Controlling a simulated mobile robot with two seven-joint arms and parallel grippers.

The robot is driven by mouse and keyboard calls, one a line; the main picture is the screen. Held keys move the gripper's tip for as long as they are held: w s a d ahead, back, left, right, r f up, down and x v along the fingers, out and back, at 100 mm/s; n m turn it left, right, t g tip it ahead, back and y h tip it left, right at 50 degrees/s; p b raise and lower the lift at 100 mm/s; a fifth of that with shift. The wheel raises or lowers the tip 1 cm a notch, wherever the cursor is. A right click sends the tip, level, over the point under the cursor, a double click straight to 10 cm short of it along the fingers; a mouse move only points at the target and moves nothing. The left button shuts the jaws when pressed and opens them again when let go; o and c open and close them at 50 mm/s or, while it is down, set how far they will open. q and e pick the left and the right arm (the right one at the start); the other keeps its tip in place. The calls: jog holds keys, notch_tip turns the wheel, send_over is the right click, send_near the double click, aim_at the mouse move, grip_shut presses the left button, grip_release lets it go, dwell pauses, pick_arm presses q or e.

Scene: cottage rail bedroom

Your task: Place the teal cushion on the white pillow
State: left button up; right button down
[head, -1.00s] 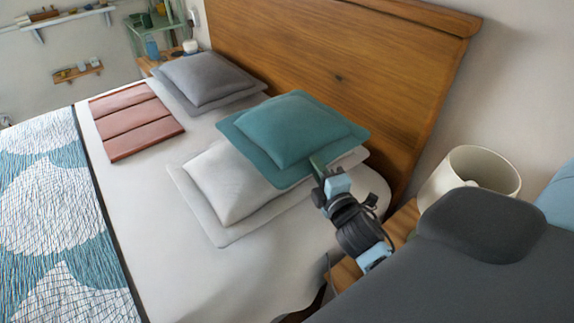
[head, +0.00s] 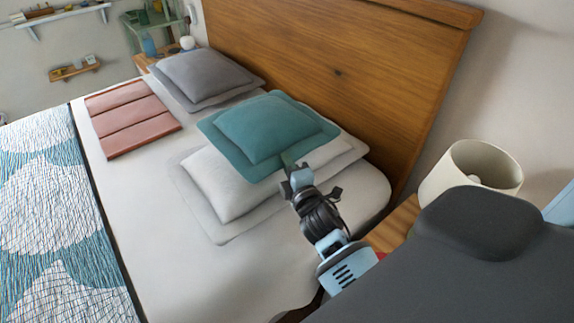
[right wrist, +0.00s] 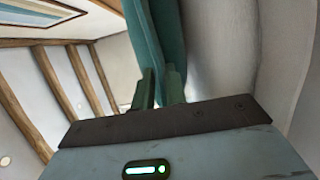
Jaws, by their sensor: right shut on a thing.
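The teal cushion (head: 268,132) is in the middle of the head view, over the back part of the white pillow (head: 228,184), whose front and right side show. My right gripper (head: 290,170) is shut on the cushion's near edge. In the right wrist view my right gripper's fingers (right wrist: 160,88) pinch the teal cushion (right wrist: 150,35), with the whitish pillow or sheet close beside it. I cannot tell whether the cushion touches the pillow, as its underside is hidden. My left gripper is not in view.
A grey pillow (head: 205,76) lies at the far side against the wooden headboard (head: 340,75). A folded pink blanket (head: 132,120) lies left of the pillows. A cream lamp (head: 470,172) stands at the right. The white sheet (head: 165,245) in front is clear.

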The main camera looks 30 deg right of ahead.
jog(key=shift+r, duration=0.1)
jog(key=shift+f, duration=0.4)
jog(key=c, duration=1.4)
grip_release()
jog(key=shift+c, duration=0.2)
jog(key=shift+r, duration=0.55)
jog(key=v, duration=1.2)
jog(key=shift+f+b, duration=0.2)
jog(key=shift+b, duration=0.2)
